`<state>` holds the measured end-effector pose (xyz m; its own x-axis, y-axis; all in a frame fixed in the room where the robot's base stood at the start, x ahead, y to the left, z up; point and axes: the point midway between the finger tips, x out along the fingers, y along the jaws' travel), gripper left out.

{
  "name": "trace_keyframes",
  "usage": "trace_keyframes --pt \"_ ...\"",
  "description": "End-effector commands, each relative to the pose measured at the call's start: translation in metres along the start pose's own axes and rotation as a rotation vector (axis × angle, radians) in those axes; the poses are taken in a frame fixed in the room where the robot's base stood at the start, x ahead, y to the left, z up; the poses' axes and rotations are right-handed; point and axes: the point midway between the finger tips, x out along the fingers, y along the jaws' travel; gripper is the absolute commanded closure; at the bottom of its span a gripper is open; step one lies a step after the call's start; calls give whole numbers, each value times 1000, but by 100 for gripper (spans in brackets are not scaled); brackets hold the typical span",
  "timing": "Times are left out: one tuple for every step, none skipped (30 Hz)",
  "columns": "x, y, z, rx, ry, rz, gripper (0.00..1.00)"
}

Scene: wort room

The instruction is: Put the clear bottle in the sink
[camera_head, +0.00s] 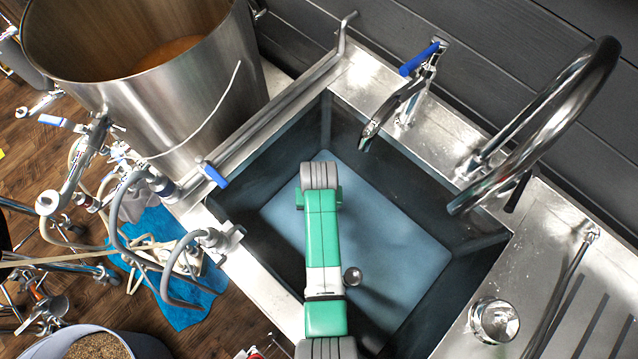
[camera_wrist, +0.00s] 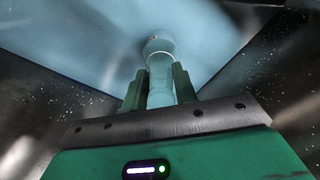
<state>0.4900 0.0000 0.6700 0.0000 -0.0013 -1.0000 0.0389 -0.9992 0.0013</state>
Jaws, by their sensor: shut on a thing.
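The clear bottle (camera_wrist: 160,96) shows in the wrist view as a pale, bluish see-through shape with a rounded far end. My gripper (camera_wrist: 159,80) is shut on it, with a green finger on each side. Beyond the bottle lies a pale blue surface that looks like the sink floor. In the head view, my arm reaches over the sink (camera_head: 412,250), a deep steel basin with a blue-lit floor. The bottle and my fingertips are hidden under the arm there. I cannot tell whether the bottle touches the sink floor.
A curved chrome faucet (camera_head: 560,120) and a blue-handled tap (camera_head: 402,95) overhang the sink's back and right rims. A large steel kettle (camera_head: 165,95) stands at the left. A ribbed drainboard (camera_head: 590,315) and a round knob (camera_head: 494,321) lie right of the basin.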

Motion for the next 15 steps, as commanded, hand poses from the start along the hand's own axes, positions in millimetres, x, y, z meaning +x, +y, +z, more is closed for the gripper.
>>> trace_keyframes --pt "1 0 0 0 0 0 100" --pt "2 0 0 0 0 0 100" --pt "4 0 0 0 0 0 100" --pt "5 0 0 0 1 0 100" --pt "4 0 0 0 1 0 66" --pt "4 0 0 0 0 0 58" --pt "4 0 0 0 0 0 52" --pt "4 0 0 0 0 0 50" --pt "4 0 0 0 0 0 50" --pt "4 0 0 0 0 0 50" --pt "4 0 0 0 0 0 50" --pt "4 0 0 0 0 0 50" --pt "4 0 0 0 0 0 50" --pt "4 0 0 0 0 0 50" --pt "3 0 0 0 0 0 50"
